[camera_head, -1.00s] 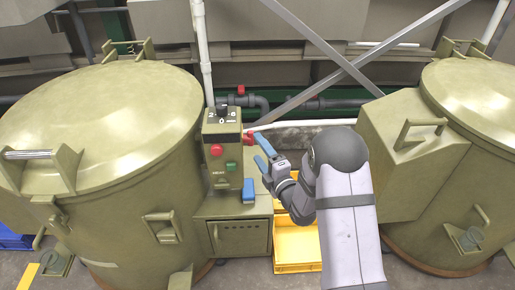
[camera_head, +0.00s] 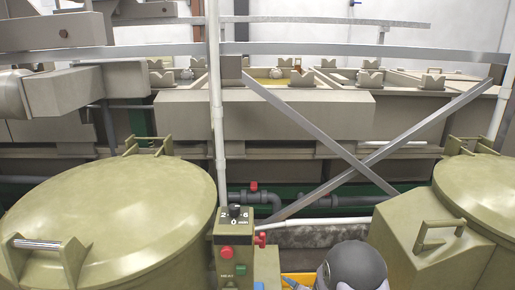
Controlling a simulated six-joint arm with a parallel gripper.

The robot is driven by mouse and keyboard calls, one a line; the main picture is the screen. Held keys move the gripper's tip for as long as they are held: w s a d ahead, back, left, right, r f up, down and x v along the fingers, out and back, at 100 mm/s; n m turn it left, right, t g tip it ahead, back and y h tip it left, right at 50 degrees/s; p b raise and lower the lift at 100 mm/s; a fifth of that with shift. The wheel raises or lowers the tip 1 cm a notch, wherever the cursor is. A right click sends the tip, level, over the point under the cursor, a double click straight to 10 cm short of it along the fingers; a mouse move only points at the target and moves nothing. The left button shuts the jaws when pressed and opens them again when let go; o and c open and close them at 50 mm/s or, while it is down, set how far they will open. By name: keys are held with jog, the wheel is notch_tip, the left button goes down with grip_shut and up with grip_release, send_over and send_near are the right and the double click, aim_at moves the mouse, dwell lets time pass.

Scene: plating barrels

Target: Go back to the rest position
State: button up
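I see nothing held in the visible part.
A large olive barrel (camera_head: 120,215) with a lid handle stands at left, another (camera_head: 490,200) at right. Pipes and crossed metal braces (camera_head: 365,160) stand behind. Grey tanks (camera_head: 265,115) and rails fill the back. A yellow bin (camera_head: 300,279) shows slightly at the bottom.

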jog(key=s+d+f+m+g+h, duration=0.25)
jog(key=s+f+m+g, duration=0.2)
jog(key=s, duration=0.45)
jog(key=s+d+f+m+g+h, duration=0.1)
jog(key=s+d+f+m+g, duration=0.25)
jog(key=s+f, duration=0.35)
jog(key=s+d+r+m+g, duration=0.1)
jog(key=s+r+m+g, duration=0.2)
jog(key=s, duration=0.6)
jog(key=s+d+r+m+g, duration=0.1)
jog(key=s+r+m+g, duration=0.1)
jog(key=s+r+g, duration=0.45)
notch_tip(320, 180, up, 34)
jog(key=w+a+m+t+p, duration=0.1)
jog(key=t+p, duration=0.6)
jog(key=p, duration=1.4)
jog(key=shift+p, duration=0.35)
jog(key=shift+f, duration=0.15)
